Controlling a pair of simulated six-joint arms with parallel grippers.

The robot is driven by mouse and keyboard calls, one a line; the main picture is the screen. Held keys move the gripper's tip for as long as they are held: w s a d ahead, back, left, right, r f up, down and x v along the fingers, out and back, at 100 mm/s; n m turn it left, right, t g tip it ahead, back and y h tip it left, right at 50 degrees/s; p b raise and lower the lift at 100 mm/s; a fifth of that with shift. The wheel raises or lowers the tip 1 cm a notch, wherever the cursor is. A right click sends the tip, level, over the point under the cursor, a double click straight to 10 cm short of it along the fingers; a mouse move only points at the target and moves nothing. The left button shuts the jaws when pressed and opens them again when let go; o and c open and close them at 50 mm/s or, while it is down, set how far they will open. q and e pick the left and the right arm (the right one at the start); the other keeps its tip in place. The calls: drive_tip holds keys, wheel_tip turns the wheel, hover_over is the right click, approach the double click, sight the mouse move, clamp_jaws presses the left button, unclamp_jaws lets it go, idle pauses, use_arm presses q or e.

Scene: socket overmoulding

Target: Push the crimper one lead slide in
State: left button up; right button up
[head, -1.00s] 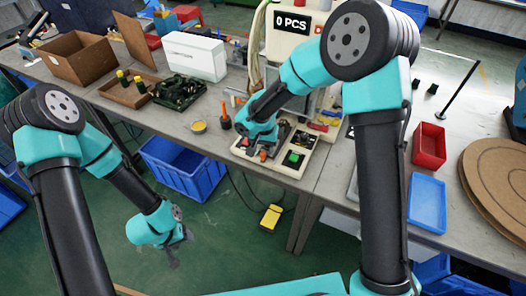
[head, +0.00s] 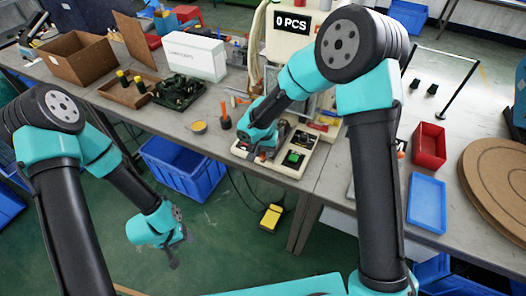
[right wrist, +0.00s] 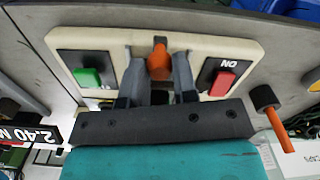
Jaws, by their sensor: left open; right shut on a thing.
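The crimper is a machine on a cream base (head: 276,166) at the front edge of the table, with a green button (right wrist: 89,78) and a red button (right wrist: 222,84). An orange knob (right wrist: 159,62), which looks like the handle of its slide, stands between these buttons. My right gripper (right wrist: 159,72) is shut on the orange knob, one finger on each side. In the head view my right gripper (head: 259,153) is over the left part of the base, and its fingertips are mostly hidden. My left gripper (head: 179,256) is open and empty above the floor.
An orange-handled tool (head: 225,117) and a yellow-topped round tin (head: 199,127) stand left of the crimper. A red bin (head: 428,145) and a blue tray (head: 427,204) are on the right. A blue crate (head: 183,172) and a yellow pedal (head: 271,217) are on the floor.

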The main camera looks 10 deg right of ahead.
clamp_jaws()
drive_tip(key=w+d, duration=0.2)
drive_tip(key=w, duration=0.1)
drive_tip(key=w+d, duration=0.4)
drive_tip(key=w, duration=0.1)
drive_tip(key=shift+w, duration=0.3)
drive_tip(key=o, duration=0.8)
unclamp_jaws()
drive_tip(key=shift+d+r, duration=0.1)
drive_tip(key=shift+r, duration=0.05)
